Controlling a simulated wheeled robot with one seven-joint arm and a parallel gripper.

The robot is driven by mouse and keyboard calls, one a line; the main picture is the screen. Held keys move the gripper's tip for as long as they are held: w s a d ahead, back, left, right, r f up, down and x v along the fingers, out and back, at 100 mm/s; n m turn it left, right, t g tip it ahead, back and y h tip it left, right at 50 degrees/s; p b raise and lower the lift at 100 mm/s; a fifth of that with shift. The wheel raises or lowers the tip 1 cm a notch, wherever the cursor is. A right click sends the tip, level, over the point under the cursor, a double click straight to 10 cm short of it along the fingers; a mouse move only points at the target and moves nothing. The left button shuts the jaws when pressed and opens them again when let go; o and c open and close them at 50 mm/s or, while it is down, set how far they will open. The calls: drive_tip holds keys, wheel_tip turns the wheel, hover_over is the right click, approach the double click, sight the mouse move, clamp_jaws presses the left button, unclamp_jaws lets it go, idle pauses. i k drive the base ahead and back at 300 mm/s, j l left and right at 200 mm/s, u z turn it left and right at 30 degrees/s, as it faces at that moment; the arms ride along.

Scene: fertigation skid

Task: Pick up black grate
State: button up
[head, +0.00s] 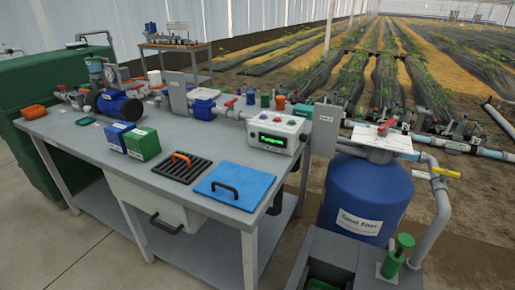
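The black grate (184,167) lies flat on the grey workbench (80,140) near its front edge, in the middle of the head view. It has parallel slats and an orange arched handle (181,158) on top. A blue plate (235,187) with a black handle lies just to its right. My gripper is not in view.
A green box (142,143) and a blue box (115,137) stand left of the grate. A white control box (277,132) with a green display is behind the blue plate. A blue tank (364,195) stands right of the bench. A drawer (150,196) hangs below.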

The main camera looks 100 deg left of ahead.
sight(170, 167)
drive_tip(key=u, duration=3)
drive_tip(key=j+z, duration=0.15)
drive_tip(key=z, duration=0.3)
drive_tip(key=j+z, duration=0.2)
drive_tip(key=z, duration=0.2)
drive_tip(key=j+z, duration=0.15)
drive_tip(key=j, duration=0.25)
drive_tip(key=k+j+z, duration=0.15)
drive_tip(key=j, duration=0.25)
drive_tip(key=k+j+z, duration=0.15)
drive_tip(key=j, duration=0.25)
drive_tip(key=k+j+z, duration=0.15)
drive_tip(key=j, duration=0.2)
drive_tip(key=j+z, duration=0.2)
drive_tip(key=j, duration=0.2)
drive_tip(key=k+j, duration=0.15)
drive_tip(key=j, duration=0.2)
drive_tip(key=k+j, duration=0.15)
drive_tip(key=j, duration=0.25)
drive_tip(key=k+j, duration=0.15)
drive_tip(key=j, duration=0.2)
drive_tip(key=k+j, duration=0.2)
drive_tip(key=j, duration=0.2)
drive_tip(key=i, duration=0.35)
